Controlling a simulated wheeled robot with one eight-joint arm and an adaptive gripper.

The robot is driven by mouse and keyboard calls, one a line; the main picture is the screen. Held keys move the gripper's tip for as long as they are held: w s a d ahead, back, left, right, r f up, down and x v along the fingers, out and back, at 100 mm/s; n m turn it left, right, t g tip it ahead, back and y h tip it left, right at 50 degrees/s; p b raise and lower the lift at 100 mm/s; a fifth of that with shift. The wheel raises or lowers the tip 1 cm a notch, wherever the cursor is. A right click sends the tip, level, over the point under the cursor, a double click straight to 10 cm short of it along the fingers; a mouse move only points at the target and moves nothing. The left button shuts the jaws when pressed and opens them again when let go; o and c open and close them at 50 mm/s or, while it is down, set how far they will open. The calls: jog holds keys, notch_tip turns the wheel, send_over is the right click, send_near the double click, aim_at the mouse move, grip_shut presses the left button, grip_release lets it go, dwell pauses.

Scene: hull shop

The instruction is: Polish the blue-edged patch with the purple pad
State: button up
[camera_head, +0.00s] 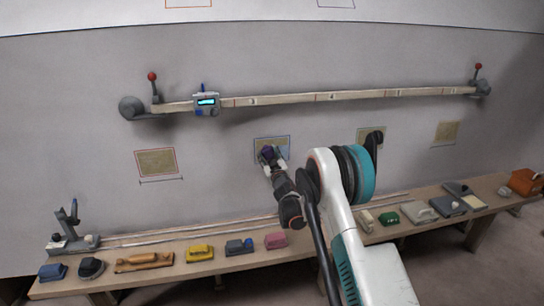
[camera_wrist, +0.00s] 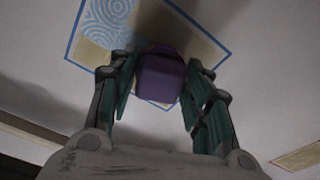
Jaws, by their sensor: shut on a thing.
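The blue-edged patch (camera_head: 284,144) is on the upright grey hull wall, left of my arm. In the wrist view the patch (camera_wrist: 203,43) shows dull tan areas and a pale blue swirled area at its upper left. My gripper (camera_head: 269,160) is in front of the patch and hides part of it. It is shut on the purple pad (camera_wrist: 160,78), which sits between the two green-lined fingers. The pad (camera_head: 268,152) shows small and dark in the head view. It overlaps the lower middle of the patch; I cannot tell whether it touches the surface.
A red-edged patch (camera_head: 156,162) lies left, and another tan patch (camera_head: 446,132) right. A long ruled rail (camera_head: 290,98) crosses the wall above. The bench (camera_head: 218,264) below holds several blocks and tools, including a yellow one (camera_head: 199,253) and a pink one (camera_head: 276,240).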

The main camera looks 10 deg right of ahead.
aim_at(255, 147)
jog(key=shift+a, duration=2.55)
jog(key=shift+r+p, duration=0.45)
jog(key=shift+r, duration=0.6)
jog(key=shift+d+b, duration=0.4)
jog(key=shift+d, duration=1.45)
jog(key=shift+d+f, duration=0.1)
jog(key=shift+d, duration=5.45)
jog(key=shift+a, duration=7.35)
jog(key=shift+a+f, duration=0.1)
jog(key=shift+f, duration=0.85)
jog(key=shift+d+f, duration=0.15)
jog(key=shift+d, duration=1.5)
